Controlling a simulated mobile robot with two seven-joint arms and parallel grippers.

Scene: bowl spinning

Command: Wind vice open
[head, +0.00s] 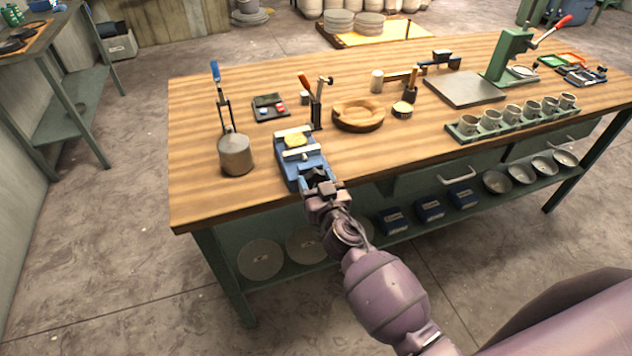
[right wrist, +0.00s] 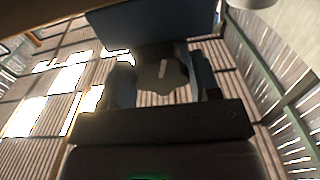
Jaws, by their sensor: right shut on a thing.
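A blue vice (head: 290,168) stands at the front edge of the wooden workbench, with pale jaws and a yellowish piece (head: 296,140) between them. My right gripper (head: 316,182) is at the near end of the vice, at the bench's front edge. In the right wrist view a dark lobed knob (right wrist: 163,76) sits between my right gripper's fingers (right wrist: 165,85), and they are shut on it. The vice's blue body (right wrist: 150,22) shows behind the knob. How far the jaws stand apart is hard to tell. My left gripper is not in view.
On the workbench (head: 200,200), a metal pot-like cylinder (head: 235,155) stands left of the vice. A wooden bowl (head: 358,115) and a red-handled upright tool (head: 316,100) stand to its right. Several cups fill a green rack (head: 515,122). The bench's front left corner is clear.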

